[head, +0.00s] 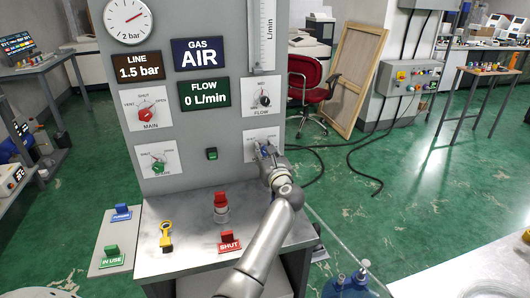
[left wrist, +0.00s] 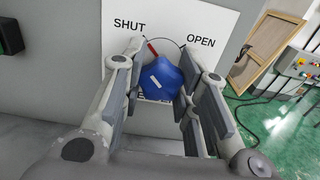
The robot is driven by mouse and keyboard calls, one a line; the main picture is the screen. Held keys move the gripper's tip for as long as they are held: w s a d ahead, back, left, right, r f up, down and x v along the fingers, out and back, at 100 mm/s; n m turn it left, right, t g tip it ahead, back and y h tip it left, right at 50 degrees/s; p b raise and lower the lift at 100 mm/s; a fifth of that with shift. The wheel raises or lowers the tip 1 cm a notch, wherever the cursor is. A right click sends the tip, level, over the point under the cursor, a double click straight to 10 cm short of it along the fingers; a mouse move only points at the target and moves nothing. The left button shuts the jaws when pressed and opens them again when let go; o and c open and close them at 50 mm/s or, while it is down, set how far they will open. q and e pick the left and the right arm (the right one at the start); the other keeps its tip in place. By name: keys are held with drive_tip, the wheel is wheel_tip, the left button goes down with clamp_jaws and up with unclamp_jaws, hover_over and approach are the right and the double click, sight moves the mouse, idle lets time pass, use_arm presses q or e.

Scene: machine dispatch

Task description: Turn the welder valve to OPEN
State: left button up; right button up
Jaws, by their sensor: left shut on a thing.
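The welder valve is a blue knob (left wrist: 162,82) on a white plate (left wrist: 222,22) marked SHUT at upper left and OPEN at upper right. The lettering below the knob is mostly hidden. A red pointer mark (left wrist: 152,48) at the knob's top leans up and left, on the SHUT side. My left gripper (left wrist: 160,95) is shut on the blue knob, one finger on each side. In the head view my left gripper (head: 268,158) covers most of the knob and part of its plate (head: 250,145). My right gripper is not in view.
On the same grey panel are a red MAIN knob (head: 147,113), a green knob (head: 158,166), a FLOW knob (head: 264,100) and a green button (head: 212,153). The shelf below holds a red-topped piece (head: 221,204), a yellow item (head: 167,234) and a red SHUT tag (head: 230,241).

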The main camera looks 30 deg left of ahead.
use_arm(q)
drive_tip(key=shift+c, duration=0.5)
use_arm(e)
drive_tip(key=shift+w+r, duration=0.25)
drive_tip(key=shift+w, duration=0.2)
use_arm(q)
drive_tip(key=m+p, duration=0.3)
drive_tip(key=m, duration=0.1)
drive_tip(key=shift+r+m+p, duration=0.15)
drive_tip(key=shift+m+p, duration=0.15)
drive_tip(key=shift+p, duration=0.05)
drive_tip(key=m+p, duration=0.3)
drive_tip(key=m, duration=0.1)
drive_tip(key=shift+m, duration=0.3)
drive_tip(key=m+p, duration=0.3)
drive_tip(key=m, duration=0.1)
drive_tip(key=m+p, duration=0.2)
drive_tip(key=m, duration=0.2)
drive_tip(key=shift+m, duration=0.3)
drive_tip(key=shift+c, duration=0.2)
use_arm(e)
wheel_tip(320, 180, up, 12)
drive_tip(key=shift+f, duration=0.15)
use_arm(q)
drive_tip(key=shift+p, duration=0.3)
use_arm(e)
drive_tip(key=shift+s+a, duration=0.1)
use_arm(q)
drive_tip(key=shift+s, duration=0.1)
